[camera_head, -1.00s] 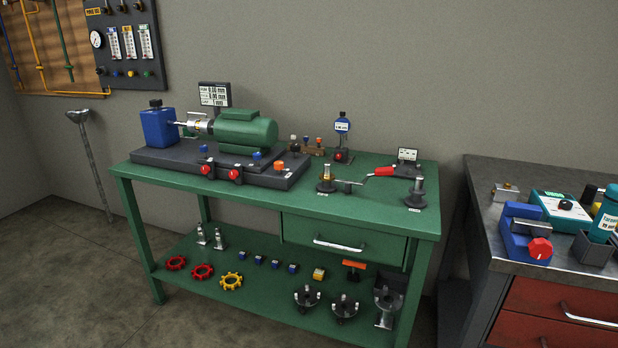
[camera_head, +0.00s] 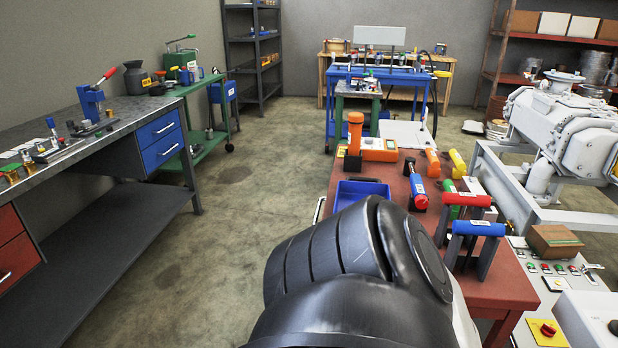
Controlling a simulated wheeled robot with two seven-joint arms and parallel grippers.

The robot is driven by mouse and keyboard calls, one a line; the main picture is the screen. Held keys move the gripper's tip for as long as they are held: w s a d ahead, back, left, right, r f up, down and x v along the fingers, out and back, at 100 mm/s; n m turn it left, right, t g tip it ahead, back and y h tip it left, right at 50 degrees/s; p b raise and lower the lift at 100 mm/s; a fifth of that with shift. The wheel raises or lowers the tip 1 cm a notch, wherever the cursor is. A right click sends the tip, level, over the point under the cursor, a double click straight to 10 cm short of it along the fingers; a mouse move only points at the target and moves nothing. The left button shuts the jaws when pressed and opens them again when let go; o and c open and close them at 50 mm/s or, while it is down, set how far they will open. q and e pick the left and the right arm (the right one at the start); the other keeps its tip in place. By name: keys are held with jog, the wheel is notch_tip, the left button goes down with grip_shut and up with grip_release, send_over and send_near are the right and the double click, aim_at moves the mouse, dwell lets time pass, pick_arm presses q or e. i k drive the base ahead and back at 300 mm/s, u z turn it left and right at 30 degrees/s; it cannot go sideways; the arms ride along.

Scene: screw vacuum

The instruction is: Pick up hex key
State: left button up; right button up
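I cannot pick out a hex key for certain. On the red-topped table (camera_head: 503,286), a blue handle (camera_head: 479,228) and a red handle (camera_head: 468,199) lie across dark upright stands; labels on them are too small to read. Just beyond them lie a blue-and-red handled tool (camera_head: 417,188), an orange handle (camera_head: 432,162) and a yellow handle (camera_head: 458,163). Neither gripper is in view. A large dark rounded link of my own arm fills the bottom middle and hides the table's near left part.
A blue tray (camera_head: 361,190) and an orange meter (camera_head: 379,151) sit on the red table. A long workbench (camera_head: 90,150) runs along the left. Open floor (camera_head: 240,190) lies between. White pump machinery (camera_head: 566,130) and a control panel (camera_head: 556,279) stand at the right.

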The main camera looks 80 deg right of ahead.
aim_at(475, 228)
jog(key=k, duration=0.85)
jog(key=z, duration=0.7)
